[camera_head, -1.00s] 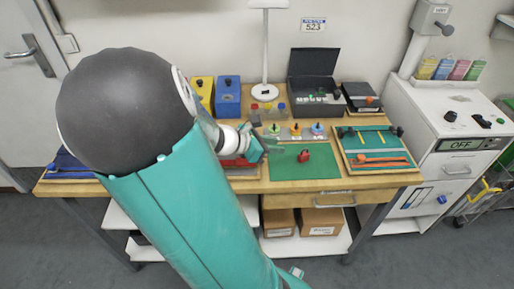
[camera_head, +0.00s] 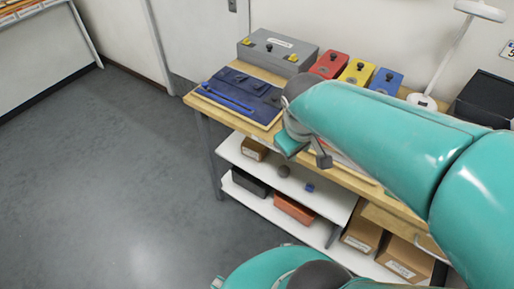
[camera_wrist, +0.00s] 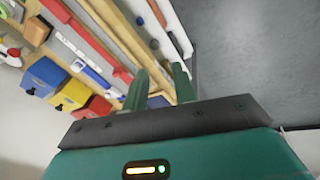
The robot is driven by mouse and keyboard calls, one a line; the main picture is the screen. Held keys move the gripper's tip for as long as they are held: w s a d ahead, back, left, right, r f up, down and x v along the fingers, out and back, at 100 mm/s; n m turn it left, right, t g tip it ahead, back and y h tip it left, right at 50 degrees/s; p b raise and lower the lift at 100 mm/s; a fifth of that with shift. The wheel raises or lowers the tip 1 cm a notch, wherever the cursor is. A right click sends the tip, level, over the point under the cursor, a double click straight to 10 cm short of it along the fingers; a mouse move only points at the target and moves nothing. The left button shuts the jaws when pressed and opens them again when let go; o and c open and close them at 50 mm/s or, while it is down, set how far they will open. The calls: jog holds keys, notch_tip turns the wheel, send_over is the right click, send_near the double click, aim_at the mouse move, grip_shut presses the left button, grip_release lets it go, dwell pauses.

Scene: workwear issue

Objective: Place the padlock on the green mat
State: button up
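Neither the padlock nor the green mat can be made out in the current views; that part of the bench is out of frame or behind my arm in the head view. My gripper (camera_head: 305,152) is in front of the bench's front edge, above the lower shelves. In the wrist view my gripper (camera_wrist: 160,78) has its two green fingers apart, with nothing seen between them.
A blue tool mat (camera_head: 240,92) lies at the bench's left end, before a grey case (camera_head: 276,50). Red (camera_head: 330,64), yellow (camera_head: 356,72) and blue (camera_head: 387,80) boxes stand along the back. White shelves (camera_head: 235,152) hold boxes below. Floor at left is clear.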

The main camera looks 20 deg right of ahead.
jog(key=a+r+m+t+y, duration=0.1)
jog(key=a+r, duration=0.2)
jog(key=a, duration=0.3)
jog(key=s+a+r+m+t+y, duration=0.1)
jog(key=a+r+t, duration=0.1)
jog(key=a+r, duration=0.2)
jog(key=shift+s+a, duration=0.15)
jog(key=shift+a, duration=0.75)
jog(key=shift+d, duration=0.15)
